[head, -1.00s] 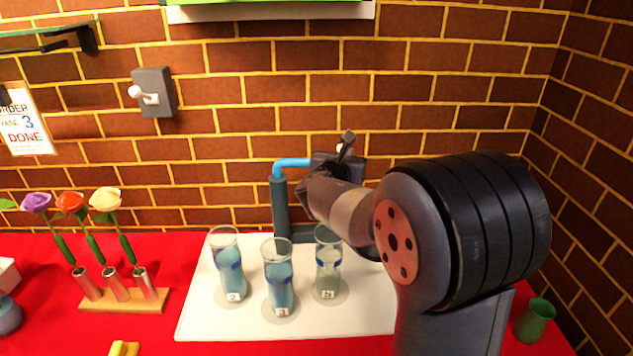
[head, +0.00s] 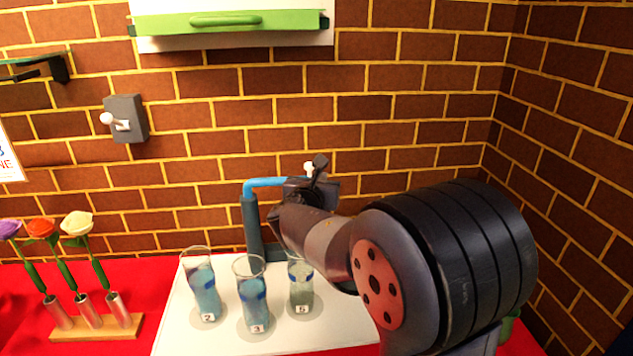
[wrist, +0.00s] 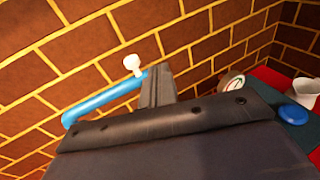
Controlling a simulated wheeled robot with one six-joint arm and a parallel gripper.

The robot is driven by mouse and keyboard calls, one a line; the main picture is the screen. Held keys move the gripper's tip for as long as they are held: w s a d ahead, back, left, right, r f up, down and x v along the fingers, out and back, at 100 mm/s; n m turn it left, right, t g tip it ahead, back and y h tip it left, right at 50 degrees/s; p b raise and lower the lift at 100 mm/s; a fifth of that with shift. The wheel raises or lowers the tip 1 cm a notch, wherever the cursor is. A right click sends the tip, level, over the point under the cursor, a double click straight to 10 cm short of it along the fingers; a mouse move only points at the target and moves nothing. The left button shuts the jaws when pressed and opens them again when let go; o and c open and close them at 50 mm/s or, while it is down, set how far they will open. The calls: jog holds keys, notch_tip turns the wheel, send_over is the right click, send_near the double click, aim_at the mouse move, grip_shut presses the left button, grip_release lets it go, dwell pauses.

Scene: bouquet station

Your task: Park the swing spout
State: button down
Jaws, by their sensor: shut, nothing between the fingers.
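The swing spout (head: 265,183) is a bright blue pipe on a dark upright post (head: 251,222) behind the glasses. It points to the right in the head view, roughly along the wall. A white knob (wrist: 132,63) stands up near the spout's free end. In the wrist view the blue spout (wrist: 100,102) runs left from my fingers. My gripper (head: 320,164) is shut and empty at the spout's free end, right beside the knob. I cannot tell whether the fingers touch the spout. My wrist hides part of the spout's end in the head view.
Several numbered glasses of bluish liquid, one of them here (head: 252,294), stand on a white board (head: 180,335) just below the spout. A flower rack (head: 95,328) stands left. A wall lever (head: 122,119) and a green handled panel (head: 230,20) are above.

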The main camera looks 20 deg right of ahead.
jog(key=s, duration=0.8)
jog(key=shift+r+b, duration=0.4)
jog(key=shift+r, duration=0.05)
